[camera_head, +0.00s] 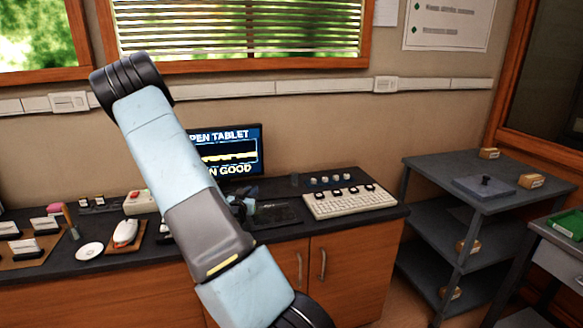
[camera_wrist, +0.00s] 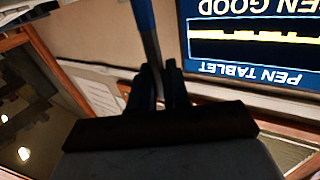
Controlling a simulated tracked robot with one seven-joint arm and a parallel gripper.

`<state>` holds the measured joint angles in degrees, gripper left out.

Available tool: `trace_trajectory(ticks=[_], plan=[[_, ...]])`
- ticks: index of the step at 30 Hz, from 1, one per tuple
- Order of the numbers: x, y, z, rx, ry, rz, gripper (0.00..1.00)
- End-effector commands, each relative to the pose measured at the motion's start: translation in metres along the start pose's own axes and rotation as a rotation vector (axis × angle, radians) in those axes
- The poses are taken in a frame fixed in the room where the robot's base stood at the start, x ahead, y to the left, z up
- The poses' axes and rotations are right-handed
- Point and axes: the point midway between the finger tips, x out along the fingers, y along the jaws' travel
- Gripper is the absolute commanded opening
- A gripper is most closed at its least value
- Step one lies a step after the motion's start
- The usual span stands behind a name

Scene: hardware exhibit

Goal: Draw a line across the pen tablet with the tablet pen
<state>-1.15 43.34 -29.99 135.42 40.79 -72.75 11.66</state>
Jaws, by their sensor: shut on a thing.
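My gripper (camera_wrist: 158,80) is shut on the blue tablet pen (camera_wrist: 145,28), which sticks out past the fingers in the wrist view. In the head view the gripper (camera_head: 242,205) is a small dark shape, partly hidden behind my arm, at the left end of the dark pen tablet (camera_head: 280,215). The tablet lies flat on the counter. I cannot tell whether the pen tip touches it. A monitor (camera_head: 252,140) behind reads "PEN TABLET" and "GOOD" with a yellow band between; it shows upside down in the wrist view (camera_wrist: 255,15).
A white keyboard (camera_head: 350,203) stands right of the tablet, with several small knobs behind it. A white mouse (camera_head: 125,232) and a white disc (camera_head: 89,251) lie to the left on the counter. A grey shelf cart (camera_head: 440,165) stands at the right.

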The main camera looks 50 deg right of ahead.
Motion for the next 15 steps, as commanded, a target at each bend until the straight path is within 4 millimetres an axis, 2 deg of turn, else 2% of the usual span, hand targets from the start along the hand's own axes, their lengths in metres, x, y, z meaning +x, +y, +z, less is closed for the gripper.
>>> trace_trajectory(ticks=[2,4,15], plan=[[0.001,0.001,-0.003,0.001,0.001,0.001,0.00],[0.000,0.000,-0.017,0.006,0.004,0.000,0.00],[0.001,0.001,-0.032,0.001,0.002,0.001,0.00]])
